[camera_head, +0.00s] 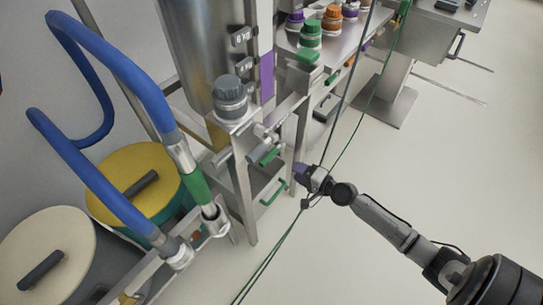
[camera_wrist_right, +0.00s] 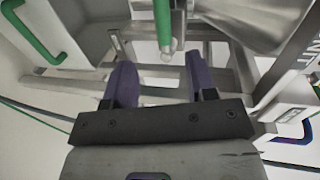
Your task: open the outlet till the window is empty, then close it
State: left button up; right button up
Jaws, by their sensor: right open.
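A tall steel vessel (camera_head: 200,55) stands in a metal frame at upper centre. Below it, a grey outlet fitting with a green-gripped lever (camera_head: 269,157) sticks out to the right. The green lever also shows in the right wrist view (camera_wrist_right: 163,22), pointing down with a pale tip. My right gripper (camera_head: 299,172), with purple fingers, is just right of the lever. In the right wrist view its fingers (camera_wrist_right: 161,75) are spread, with the lever beyond the gap and nothing between them. I cannot make out the window clearly. My left gripper is not in view.
A green drawer-type handle (camera_head: 273,193) lies below the lever. A grey-capped jar (camera_head: 230,97) stands on the frame's ledge. Lidded yellow (camera_head: 140,175) and cream (camera_head: 45,250) bins are at left. Green and dark cables hang near my right wrist. The floor at right is clear.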

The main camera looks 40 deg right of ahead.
aim_at(268, 157)
jog(key=shift+m, duration=0.4)
jog(key=b+x, duration=0.3)
jog(key=x, duration=1)
jog(key=shift+w+d+r, duration=0.1)
jog(key=shift+w, duration=0.35)
grip_shut()
